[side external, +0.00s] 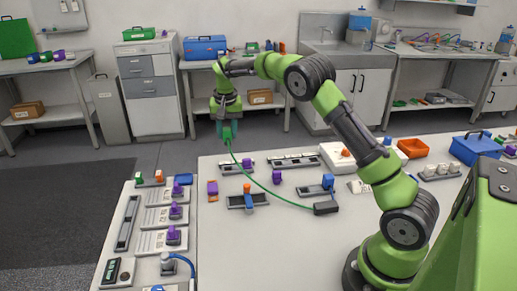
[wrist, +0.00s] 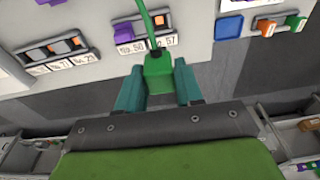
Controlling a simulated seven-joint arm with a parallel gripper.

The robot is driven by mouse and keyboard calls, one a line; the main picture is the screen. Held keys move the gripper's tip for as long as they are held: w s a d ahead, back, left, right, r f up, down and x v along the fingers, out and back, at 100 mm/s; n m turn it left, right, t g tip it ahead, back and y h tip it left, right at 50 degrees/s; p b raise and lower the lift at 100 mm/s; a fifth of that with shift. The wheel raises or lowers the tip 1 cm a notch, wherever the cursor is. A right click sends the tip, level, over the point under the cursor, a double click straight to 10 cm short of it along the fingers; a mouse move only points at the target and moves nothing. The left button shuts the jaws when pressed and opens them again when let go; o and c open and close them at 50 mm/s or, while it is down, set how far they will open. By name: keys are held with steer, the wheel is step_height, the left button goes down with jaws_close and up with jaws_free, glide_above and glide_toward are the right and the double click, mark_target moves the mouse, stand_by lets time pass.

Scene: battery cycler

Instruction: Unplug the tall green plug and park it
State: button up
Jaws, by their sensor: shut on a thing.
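My gripper (side external: 227,127) is held high above the far left part of the white table. It is shut on the green plug (side external: 227,135). In the wrist view the green plug (wrist: 158,70) sits between the two teal fingers of my gripper (wrist: 159,84). A green cable (side external: 262,183) hangs from the plug and runs down to a dark block (side external: 326,208) on the table. The plug is clear of the table and of the socket strips. In the wrist view a strip (wrist: 145,36) with a purple plug and an orange socket shows beyond the plug.
A purple plug (side external: 247,163), a blue plug (side external: 328,181) and another blue plug (side external: 248,190) stand on strips. A left side table (side external: 125,205) holds several purple plugs. An orange bin (side external: 413,148) and blue box (side external: 475,148) stand at right.

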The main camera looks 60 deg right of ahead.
steer(key=s+d, duration=0.3)
steer(key=s, duration=0.8)
steer(key=s+d, duration=0.3)
steer(key=s, duration=0.7)
steer(key=shift+s+a+f, duration=0.25)
steer(key=shift+s+f, duration=0.65)
steer(key=shift+f, duration=0.8)
steer(key=shift+s+a+f, duration=0.25)
steer(key=shift+s+f, duration=0.6)
steer(key=shift+f, duration=0.85)
steer(key=shift+s+a+f, duration=0.25)
steer(key=shift+s+f, duration=0.65)
steer(key=shift+f, duration=0.8)
steer(key=shift+f, duration=0.25)
steer(key=o, duration=1.1)
steer(key=shift+o, duration=0.2)
